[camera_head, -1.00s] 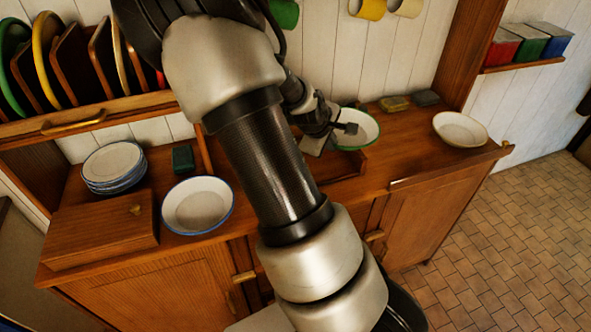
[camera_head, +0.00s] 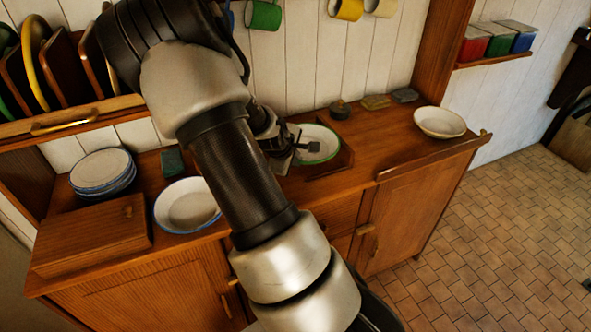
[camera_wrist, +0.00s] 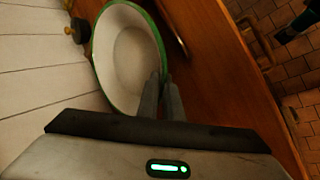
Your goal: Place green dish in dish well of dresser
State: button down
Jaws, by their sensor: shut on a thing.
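The green dish is a white bowl with a green rim (camera_head: 325,134); it also shows in the wrist view (camera_wrist: 128,60). My gripper (camera_head: 308,147) is shut on the near edge of its rim, and in the wrist view the fingers (camera_wrist: 161,98) meet at that edge. The dish looks empty. The dish well, a square wooden recess with a raised edge (camera_head: 348,158), lies in the dresser top under and around the dish. I cannot tell whether the dish touches its floor. My arm hides the well's left part.
A blue-rimmed bowl (camera_head: 187,206), a stack of plates (camera_head: 102,170) and a wooden box (camera_head: 92,236) stand left. A cream bowl (camera_head: 440,122) stands right. A small dark knobbed object (camera_head: 340,109) and two small blocks (camera_head: 376,102) lie behind. Mugs (camera_head: 263,15) hang above.

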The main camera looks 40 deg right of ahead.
jog(key=shift+f, duration=1.7)
jog(key=shift+f+b, duration=0.15)
jog(key=shift+b, duration=0.25)
jog(key=c, duration=2.2)
grip_release()
